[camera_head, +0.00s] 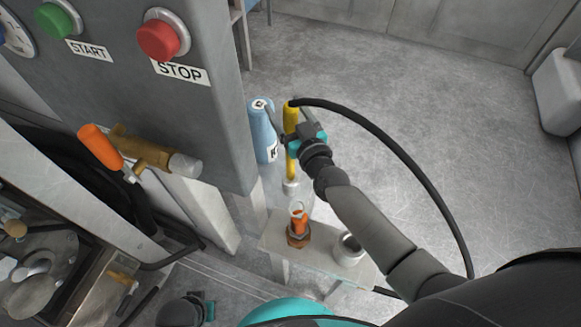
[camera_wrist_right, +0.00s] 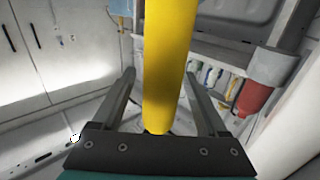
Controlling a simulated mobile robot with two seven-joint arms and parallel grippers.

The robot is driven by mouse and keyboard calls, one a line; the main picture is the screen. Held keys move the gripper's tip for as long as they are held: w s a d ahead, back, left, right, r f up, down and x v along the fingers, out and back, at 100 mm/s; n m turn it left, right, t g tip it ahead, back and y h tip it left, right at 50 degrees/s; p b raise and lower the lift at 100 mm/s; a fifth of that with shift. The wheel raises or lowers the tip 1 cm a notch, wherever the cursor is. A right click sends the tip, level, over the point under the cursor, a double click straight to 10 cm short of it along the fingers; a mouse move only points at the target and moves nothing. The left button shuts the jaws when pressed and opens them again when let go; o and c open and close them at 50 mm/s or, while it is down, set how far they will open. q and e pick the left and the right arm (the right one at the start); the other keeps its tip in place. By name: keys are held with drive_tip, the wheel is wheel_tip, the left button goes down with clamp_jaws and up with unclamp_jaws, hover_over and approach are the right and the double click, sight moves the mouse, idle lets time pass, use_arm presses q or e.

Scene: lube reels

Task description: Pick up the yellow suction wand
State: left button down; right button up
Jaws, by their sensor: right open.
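The yellow suction wand (camera_head: 290,120) stands upright beside a blue bottle, with a black hose (camera_head: 400,150) running from its top. My right gripper (camera_head: 286,112) is at the wand's upper part. In the right wrist view the wand (camera_wrist_right: 168,60) passes between the two open fingers of the right gripper (camera_wrist_right: 160,78). Whether either finger touches it I cannot tell. A dark and teal part of what looks like my left gripper (camera_head: 190,308) shows at the bottom edge; its fingers are not clear.
A blue bottle (camera_head: 262,130) stands close left of the wand. A small stand (camera_head: 325,262) holds an orange-topped fitting (camera_head: 299,228) and a metal cup (camera_head: 348,250). A grey panel with a red STOP button (camera_head: 158,40) rises at left. The floor at right is open apart from the hose.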

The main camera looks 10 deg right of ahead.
drive_tip(key=shift+w+a, duration=0.1)
drive_tip(key=shift+w, duration=0.15)
clamp_jaws()
idle(0.5)
idle(0.9)
